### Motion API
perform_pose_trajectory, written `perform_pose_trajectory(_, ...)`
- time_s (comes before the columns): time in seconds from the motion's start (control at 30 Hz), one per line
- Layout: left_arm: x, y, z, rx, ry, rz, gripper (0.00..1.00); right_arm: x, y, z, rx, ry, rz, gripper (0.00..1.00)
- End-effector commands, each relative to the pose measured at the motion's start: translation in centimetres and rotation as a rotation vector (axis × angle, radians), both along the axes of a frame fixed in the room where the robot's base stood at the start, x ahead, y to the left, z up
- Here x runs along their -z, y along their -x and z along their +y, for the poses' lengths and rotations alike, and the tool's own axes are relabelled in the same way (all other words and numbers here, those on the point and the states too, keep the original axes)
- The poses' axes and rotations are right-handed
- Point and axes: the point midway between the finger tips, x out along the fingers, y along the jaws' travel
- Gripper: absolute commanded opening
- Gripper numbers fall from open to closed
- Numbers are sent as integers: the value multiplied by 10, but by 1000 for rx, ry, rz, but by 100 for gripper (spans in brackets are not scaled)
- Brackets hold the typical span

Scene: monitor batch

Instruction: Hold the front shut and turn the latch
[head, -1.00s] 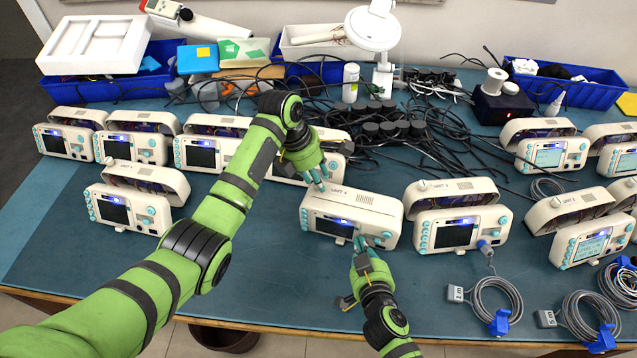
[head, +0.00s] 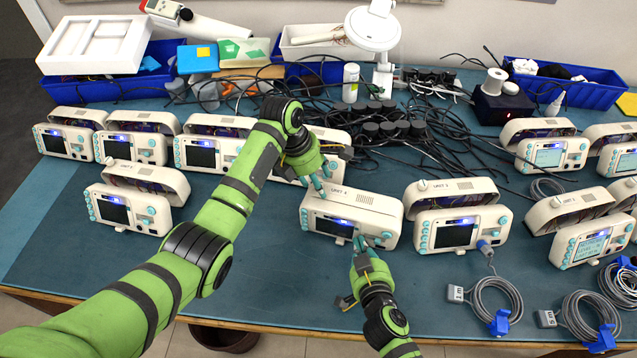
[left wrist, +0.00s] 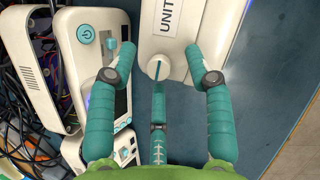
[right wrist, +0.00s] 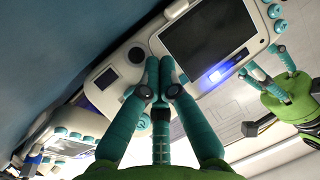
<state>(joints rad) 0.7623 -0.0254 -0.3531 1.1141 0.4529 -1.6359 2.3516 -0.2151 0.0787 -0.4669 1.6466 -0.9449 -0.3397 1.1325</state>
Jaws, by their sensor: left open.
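The white monitor (head: 350,212) with a dark screen and blue light stands mid-table, its hinged front looking closed against the casing.
Another monitor (head: 460,228) stands close on the right, with a coiled grey cable (head: 497,303). An open-topped monitor (head: 130,210) stands to the left, and more stand behind. Black cables (head: 440,150) clutter the back. The table's front left (head: 270,285) is clear.

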Motion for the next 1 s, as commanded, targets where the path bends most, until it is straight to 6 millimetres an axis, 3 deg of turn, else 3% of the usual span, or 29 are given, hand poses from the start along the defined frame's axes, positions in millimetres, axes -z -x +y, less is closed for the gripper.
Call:
perform_pose_trajectory(0.23,-10,0,2,-1,2,-4,52,-1,-1,0,1,0,-2,0)
perform_pose_trajectory(0.7,-96,11,27,0,1,-4,52,-1,-1,-1,1,0,-1,0)
perform_pose_trajectory(1.0,-115,14,33,0,0,0,52,-1,-1,-1,2,1,-1,0)
